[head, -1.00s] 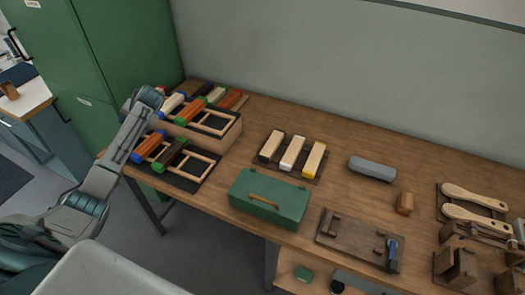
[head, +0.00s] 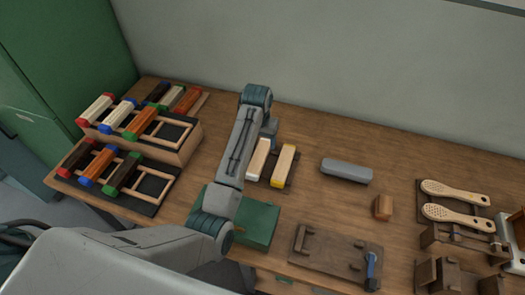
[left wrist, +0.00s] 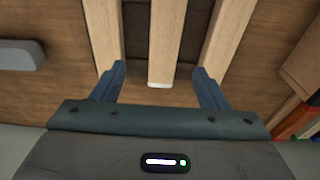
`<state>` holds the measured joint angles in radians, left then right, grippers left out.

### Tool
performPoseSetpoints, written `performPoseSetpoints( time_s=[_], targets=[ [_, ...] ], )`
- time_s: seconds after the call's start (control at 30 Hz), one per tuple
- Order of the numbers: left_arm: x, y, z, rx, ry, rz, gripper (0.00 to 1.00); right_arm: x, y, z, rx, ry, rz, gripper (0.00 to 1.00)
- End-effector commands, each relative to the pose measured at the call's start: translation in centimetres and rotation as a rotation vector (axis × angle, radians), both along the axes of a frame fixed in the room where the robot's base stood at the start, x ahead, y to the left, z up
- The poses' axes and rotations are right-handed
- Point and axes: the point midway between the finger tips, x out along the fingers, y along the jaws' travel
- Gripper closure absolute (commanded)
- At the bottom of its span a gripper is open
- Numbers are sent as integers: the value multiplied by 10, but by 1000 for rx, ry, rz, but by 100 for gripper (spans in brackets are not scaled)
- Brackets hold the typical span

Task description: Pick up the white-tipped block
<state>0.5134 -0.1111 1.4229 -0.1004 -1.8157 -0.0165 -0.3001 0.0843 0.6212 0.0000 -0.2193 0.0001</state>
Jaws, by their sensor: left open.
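The white-tipped block (head: 259,158) is pale wood and lies in the middle of three on a dark tray, partly behind my left arm in the head view. In the left wrist view the white-tipped block (left wrist: 172,45) runs between the two fingers, its white end towards the palm. My left gripper (left wrist: 159,73) is open, with one finger on each side of this block and gaps between. The yellow-tipped block (head: 283,165) lies to its right in the head view. The dark-tipped block is hidden there by my arm. My right gripper is not in view.
A grey rounded block (head: 346,171) and a small brown block (head: 383,207) lie to the right. A green box (head: 262,222) stands in front, partly under my arm. Racks with coloured-end blocks (head: 150,148) stand left. Wooden brushes (head: 455,193) lie far right.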

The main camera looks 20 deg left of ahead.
Motion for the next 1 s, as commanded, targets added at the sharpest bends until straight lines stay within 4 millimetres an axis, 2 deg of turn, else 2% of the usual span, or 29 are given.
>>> performPoseSetpoints(
  time_s=[0.23, 0.47, 0.63, 0.8, 1.0],
  targets=[
    [3, 1, -38, 1, 5, 0, 33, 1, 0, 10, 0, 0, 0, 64],
    [5, 3, -54, 2, 3, 1, 33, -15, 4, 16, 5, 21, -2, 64],
    [8, 6, -74, 1, 4, 1, 33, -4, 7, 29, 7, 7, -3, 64],
    [10, 6, -95, 1, 3, 1, 33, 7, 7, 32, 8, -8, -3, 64],
    [11, 6, -101, 1, 1, 1, 33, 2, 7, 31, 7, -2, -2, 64]
  ],
)
